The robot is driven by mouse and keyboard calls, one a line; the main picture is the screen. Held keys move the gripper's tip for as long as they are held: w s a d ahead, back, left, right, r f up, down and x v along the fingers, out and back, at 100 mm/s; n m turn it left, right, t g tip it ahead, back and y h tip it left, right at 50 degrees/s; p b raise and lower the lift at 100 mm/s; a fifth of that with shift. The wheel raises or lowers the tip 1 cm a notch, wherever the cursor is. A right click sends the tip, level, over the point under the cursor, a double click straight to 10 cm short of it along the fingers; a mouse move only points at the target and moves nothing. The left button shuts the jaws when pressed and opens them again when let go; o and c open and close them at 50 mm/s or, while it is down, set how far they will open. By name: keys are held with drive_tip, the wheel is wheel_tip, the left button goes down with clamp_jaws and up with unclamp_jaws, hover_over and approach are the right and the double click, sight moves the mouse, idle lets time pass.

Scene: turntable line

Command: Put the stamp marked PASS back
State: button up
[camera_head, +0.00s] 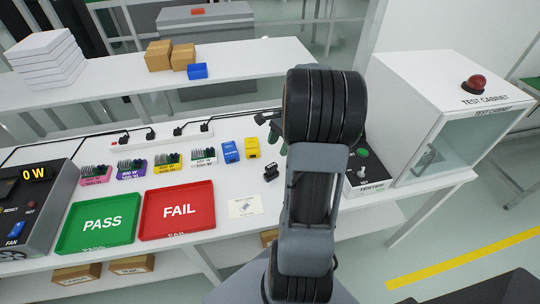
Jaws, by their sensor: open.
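No stamp with a readable PASS mark shows. A small black object (270,173) stands on the white bench right of the yellow box; I cannot tell whether it is a stamp. A green piece (283,150) peeks out at the left edge of my arm, mostly hidden, and could be a stamp's grip. My gripper (270,122) shows only as dark parts left of my arm above the bench's back. It is open; the arm hides most of it, and nothing is visibly held. The green PASS tray (97,246) lies at the left.
The red FAIL tray (178,234) lies beside the PASS tray. Several boards, a blue box (230,152) and a yellow box (252,148) stand behind. A paper card (245,207) lies in front. The tester (364,185) and test cabinet (430,115) stand right of my arm.

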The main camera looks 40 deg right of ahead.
drive_tip(key=s+a+r+n+t+h, duration=0.1)
drive_tip(key=s+a+r+n, duration=0.1)
drive_tip(key=a+n, duration=0.4)
drive_tip(key=s+a+r+n+t+h, duration=0.1)
drive_tip(key=s+a+r+n+h, duration=0.1)
drive_tip(key=a+n, duration=0.4)
drive_tip(key=s+a+r+n+t+h, duration=0.1)
drive_tip(key=s+a+n, duration=0.1)
drive_tip(key=a+n, duration=0.4)
drive_tip(key=a, duration=0.3)
drive_tip(key=shift+s+a+r+n, duration=0.3)
drive_tip(key=shift+s+a+r, duration=0.05)
drive_tip(key=shift+r, duration=0.05)
drive_tip(key=shift+r+p, duration=0.8)
drive_tip(key=shift+r, duration=0.15)
drive_tip(key=shift+f, duration=0.15)
drive_tip(key=shift+c, duration=0.4)
